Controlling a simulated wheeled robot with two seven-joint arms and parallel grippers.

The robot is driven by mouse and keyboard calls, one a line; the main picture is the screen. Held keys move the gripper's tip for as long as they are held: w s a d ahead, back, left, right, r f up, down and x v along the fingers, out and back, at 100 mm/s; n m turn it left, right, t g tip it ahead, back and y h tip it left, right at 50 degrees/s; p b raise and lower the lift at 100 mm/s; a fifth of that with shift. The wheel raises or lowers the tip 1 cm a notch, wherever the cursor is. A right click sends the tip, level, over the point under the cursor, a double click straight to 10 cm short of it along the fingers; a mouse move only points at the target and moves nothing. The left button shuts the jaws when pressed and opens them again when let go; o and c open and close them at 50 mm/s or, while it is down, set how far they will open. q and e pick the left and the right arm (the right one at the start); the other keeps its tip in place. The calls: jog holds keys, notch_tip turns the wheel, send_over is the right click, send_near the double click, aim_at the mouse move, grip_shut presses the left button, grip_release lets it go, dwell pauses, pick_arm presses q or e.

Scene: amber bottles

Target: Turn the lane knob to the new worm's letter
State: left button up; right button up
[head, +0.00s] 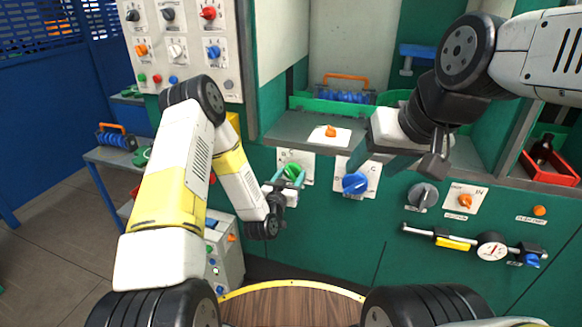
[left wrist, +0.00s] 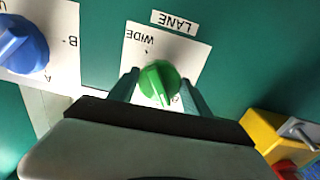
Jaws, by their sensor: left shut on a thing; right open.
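The green lane knob (head: 293,170) sits on a white plate on the green front panel. My left gripper (head: 286,180) is shut on it. In the left wrist view the green knob (left wrist: 159,84) stands between the two fingers, under an upside-down "LANE" label (left wrist: 174,21). "WIDE" shows on its plate; the marking on the other side is partly hidden by a finger. A small orange thing (head: 331,131), perhaps the worm, lies on a white card on the shelf; no letter is readable there. My right gripper (head: 376,160) is open and empty in front of the shelf.
A blue knob (head: 355,183) with lettered positions is right of the lane knob. A grey knob (head: 423,196), an orange knob (head: 465,201) and a gauge (head: 491,247) are further right. A red crate (head: 550,172) with a dark bottle stands at the right.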

pick_arm(q)
jog(key=shift+m, duration=2)
jog(key=shift+a, duration=0.1)
jog(key=o, duration=1.4)
jog(key=shift+c, duration=0.2)
jog(key=v, duration=0.8)
jog(key=shift+w, duration=0.1)
